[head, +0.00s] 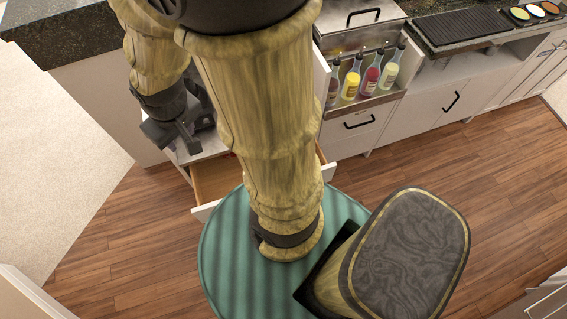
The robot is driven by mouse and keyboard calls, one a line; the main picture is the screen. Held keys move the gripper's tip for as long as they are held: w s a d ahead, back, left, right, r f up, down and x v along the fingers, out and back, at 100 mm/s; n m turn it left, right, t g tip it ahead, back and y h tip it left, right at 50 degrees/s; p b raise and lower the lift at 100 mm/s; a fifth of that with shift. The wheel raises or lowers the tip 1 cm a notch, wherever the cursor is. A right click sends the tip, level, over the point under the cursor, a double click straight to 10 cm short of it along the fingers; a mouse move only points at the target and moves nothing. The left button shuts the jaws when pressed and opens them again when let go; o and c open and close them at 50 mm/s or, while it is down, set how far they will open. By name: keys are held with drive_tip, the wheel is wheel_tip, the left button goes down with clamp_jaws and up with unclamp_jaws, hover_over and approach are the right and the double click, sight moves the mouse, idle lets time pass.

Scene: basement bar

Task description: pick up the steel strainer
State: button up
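My gripper (178,135) is the dark grey end of my arm at the upper left of the head view. It points down over a pale surface above an open drawer. I cannot tell whether its fingers are open or shut, or whether anything is between them. Dark grey shapes lie close behind it, partly hidden by my arm, and I cannot tell what they are. I cannot make out the steel strainer anywhere in this view.
An open wooden drawer (212,180) juts out below my gripper, partly behind my arm. Several bottles (371,80) stand in a rack to the right. A dark ribbed mat (461,27) and small bowls (529,12) are on the right counter. Wooden floor (480,150) is clear at right.

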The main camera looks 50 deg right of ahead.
idle(0.3)
drive_tip(key=w+d+f+n+g+h+b, duration=0.1)
drive_tip(key=d+f+n+g+h+b, duration=0.2)
drive_tip(key=f+b, duration=0.7)
drive_tip(key=w+d+f+n+g+h+b, duration=0.2)
drive_tip(key=d+f+h+b, duration=0.3)
drive_tip(key=f, duration=1.5)
drive_tip(key=w+d+f+n+g+h+b, duration=0.1)
drive_tip(key=d+f+n+g+h+b, duration=0.2)
drive_tip(key=d+f+b, duration=0.5)
wheel_tip(320, 180, down, 7)
drive_tip(key=n+h+b, duration=0.1)
drive_tip(key=n+b, duration=0.1)
drive_tip(key=b, duration=0.7)
drive_tip(key=shift+w+d+f+g, duration=0.15)
drive_tip(key=shift+w+f+g, duration=0.1)
drive_tip(key=shift+g, duration=0.15)
wheel_tip(320, 180, down, 8)
drive_tip(key=b, duration=0.3)
drive_tip(key=shift+r, duration=0.1)
drive_tip(key=shift+b+x, duration=0.35)
drive_tip(key=shift+x, duration=0.65)
drive_tip(key=shift+s+d, duration=0.1)
drive_tip(key=shift+d, duration=0.15)
